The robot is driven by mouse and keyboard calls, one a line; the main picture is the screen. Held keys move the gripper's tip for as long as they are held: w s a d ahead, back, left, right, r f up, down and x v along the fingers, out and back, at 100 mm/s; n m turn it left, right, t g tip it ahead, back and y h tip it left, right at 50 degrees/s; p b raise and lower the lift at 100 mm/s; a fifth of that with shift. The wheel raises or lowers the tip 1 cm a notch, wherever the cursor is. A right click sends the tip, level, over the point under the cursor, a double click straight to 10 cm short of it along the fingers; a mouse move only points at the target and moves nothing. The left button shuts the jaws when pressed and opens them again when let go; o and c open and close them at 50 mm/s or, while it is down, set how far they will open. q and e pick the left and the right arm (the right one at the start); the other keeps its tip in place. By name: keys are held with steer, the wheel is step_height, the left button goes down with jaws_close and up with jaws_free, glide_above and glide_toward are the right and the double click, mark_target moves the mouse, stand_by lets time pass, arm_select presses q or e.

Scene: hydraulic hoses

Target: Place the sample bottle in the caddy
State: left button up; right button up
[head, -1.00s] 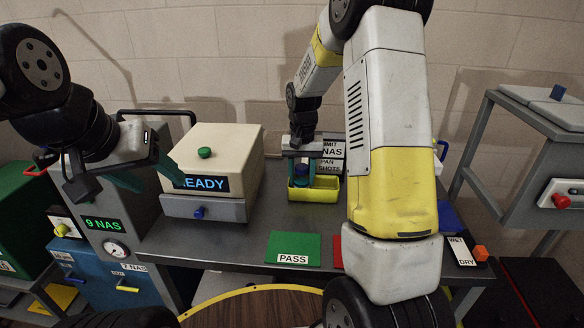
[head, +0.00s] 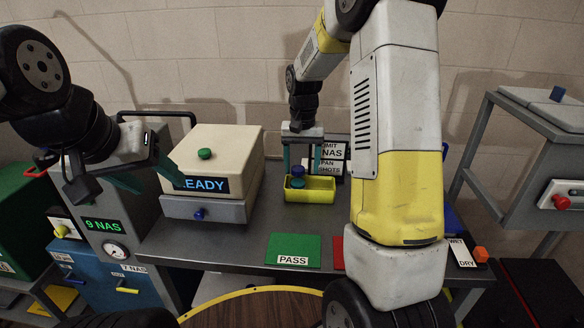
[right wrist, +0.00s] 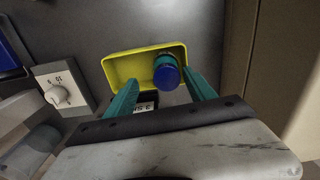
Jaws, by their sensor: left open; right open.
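The sample bottle (head: 298,182), with a blue cap and teal body, stands in the yellow caddy (head: 322,196) on the grey bench. In the right wrist view the bottle (right wrist: 166,74) is at the right end of the caddy (right wrist: 116,68), inside its walls. My right gripper (head: 302,168) is open just above the caddy, its teal fingers either side of the bottle and apart from it. The bottle's lower part is hidden by the caddy wall. My left gripper (head: 152,180) is open and empty, left of the cream READY machine.
The cream machine (head: 218,150) with a blue-knobbed drawer stands left of the caddy. A sign (head: 334,158) stands behind the caddy. A green PASS mat (head: 293,248) lies in front, with a red mat (head: 337,252) partly hidden by my right arm.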

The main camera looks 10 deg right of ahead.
step_height(320, 180, up, 7)
steer(key=shift+r, duration=0.1)
steer(key=s+r+n+t+y, duration=0.1)
steer(key=s+r+t, duration=0.2)
steer(key=s+r, duration=0.8)
steer(key=s+a+f+n+t+y, duration=0.1)
steer(key=s+a+f+n+t, duration=0.1)
steer(key=s, duration=1.1)
steer(key=shift+s+a+t, duration=0.15)
steer(key=shift+s+t, duration=0.15)
steer(key=shift+t, duration=0.3)
